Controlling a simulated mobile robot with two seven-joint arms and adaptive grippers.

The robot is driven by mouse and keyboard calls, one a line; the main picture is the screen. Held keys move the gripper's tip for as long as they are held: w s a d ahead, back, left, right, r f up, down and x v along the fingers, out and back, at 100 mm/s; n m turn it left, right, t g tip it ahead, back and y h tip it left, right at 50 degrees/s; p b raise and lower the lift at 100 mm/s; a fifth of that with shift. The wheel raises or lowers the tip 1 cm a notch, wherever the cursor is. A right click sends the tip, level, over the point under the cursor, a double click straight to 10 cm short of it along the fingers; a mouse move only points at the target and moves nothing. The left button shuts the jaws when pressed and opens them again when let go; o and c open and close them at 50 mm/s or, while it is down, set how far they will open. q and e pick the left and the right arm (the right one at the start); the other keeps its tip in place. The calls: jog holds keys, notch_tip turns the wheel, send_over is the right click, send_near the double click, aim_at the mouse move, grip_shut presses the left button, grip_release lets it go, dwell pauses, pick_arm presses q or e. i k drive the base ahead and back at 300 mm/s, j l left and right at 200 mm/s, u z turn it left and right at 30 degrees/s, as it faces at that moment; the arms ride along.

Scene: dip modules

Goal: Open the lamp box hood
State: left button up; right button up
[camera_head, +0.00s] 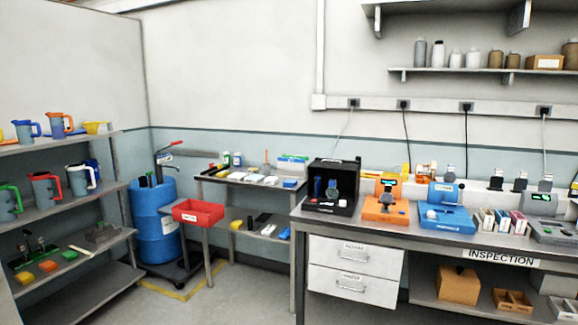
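A black box (331,171), which looks like the lamp box, stands at the left end of the inspection bench (452,240). Its dark upper part rises over a lower front tray, and small bluish items show against its dark interior. I cannot tell at this size which part is the hood or how far it is open. Neither of my grippers is in view.
Right of the black box stand an orange device (385,208) and a blue device (447,216). A side table (232,178), a red bin (198,212), a blue drum (153,222) and shelves with jugs are to the left. Some floor (240,290) is clear.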

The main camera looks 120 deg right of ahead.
aim_at(332, 164)
jog(key=z, duration=4.2)
jog(key=i+l+z, duration=0.1)
jog(key=i+l, duration=0.15)
jog(key=i, duration=0.25)
